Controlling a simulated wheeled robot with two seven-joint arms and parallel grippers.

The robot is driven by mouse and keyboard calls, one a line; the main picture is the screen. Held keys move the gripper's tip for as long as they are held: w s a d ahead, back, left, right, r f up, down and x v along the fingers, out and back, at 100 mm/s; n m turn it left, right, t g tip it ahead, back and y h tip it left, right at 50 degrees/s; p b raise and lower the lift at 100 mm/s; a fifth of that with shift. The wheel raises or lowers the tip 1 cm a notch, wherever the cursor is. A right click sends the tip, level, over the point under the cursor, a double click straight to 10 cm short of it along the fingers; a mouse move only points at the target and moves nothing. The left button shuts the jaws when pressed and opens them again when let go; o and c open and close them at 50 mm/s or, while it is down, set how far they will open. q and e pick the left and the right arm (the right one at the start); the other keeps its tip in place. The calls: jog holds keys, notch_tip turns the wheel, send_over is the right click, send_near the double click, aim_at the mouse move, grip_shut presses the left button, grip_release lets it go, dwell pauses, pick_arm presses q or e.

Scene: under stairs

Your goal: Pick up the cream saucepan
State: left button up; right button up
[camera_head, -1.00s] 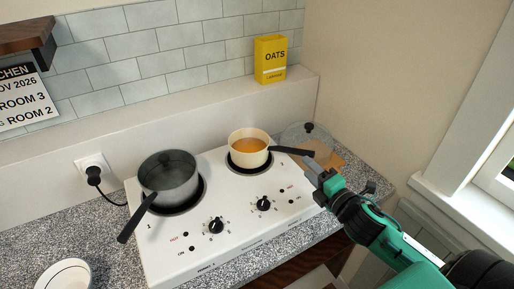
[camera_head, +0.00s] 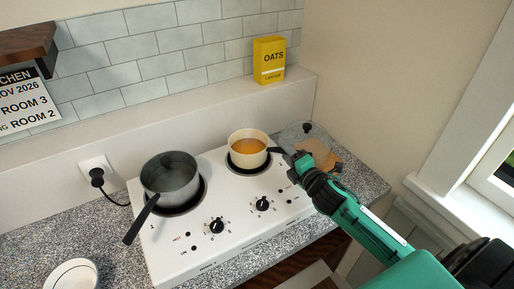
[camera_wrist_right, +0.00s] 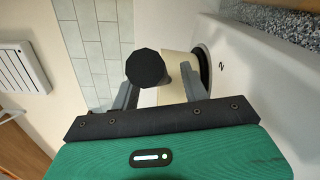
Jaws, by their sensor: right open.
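The cream saucepan (camera_head: 246,138) with orange contents sits upright on the right hotplate of the white cooker. Its black handle points right, towards my right gripper (camera_head: 284,153). In the right wrist view, the handle's dark end (camera_wrist_right: 146,68) lies between the two open fingers of that gripper (camera_wrist_right: 158,88), with the pan's cream wall (camera_wrist_right: 175,64) behind. The fingers stand on either side of the handle and are not closed on it. Part of the handle is hidden by the gripper in the head view. My left gripper is not in view.
A grey pot (camera_head: 170,178) with a lid stands on the left hotplate of the cooker (camera_head: 235,246). A glass lid (camera_head: 302,135) lies on the counter behind my right gripper. A yellow oats box (camera_head: 269,60) stands on the ledge. A white bowl (camera_head: 70,275) is front left.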

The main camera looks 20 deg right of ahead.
jog(key=shift+w, duration=0.7)
grip_shut()
jog(key=shift+r, duration=0.1)
jog(key=shift+r, duration=0.15)
notch_tip(320, 180, up, 20)
jog(key=b, duration=0.1)
jog(key=shift+f, duration=0.25)
dwell(0.8)
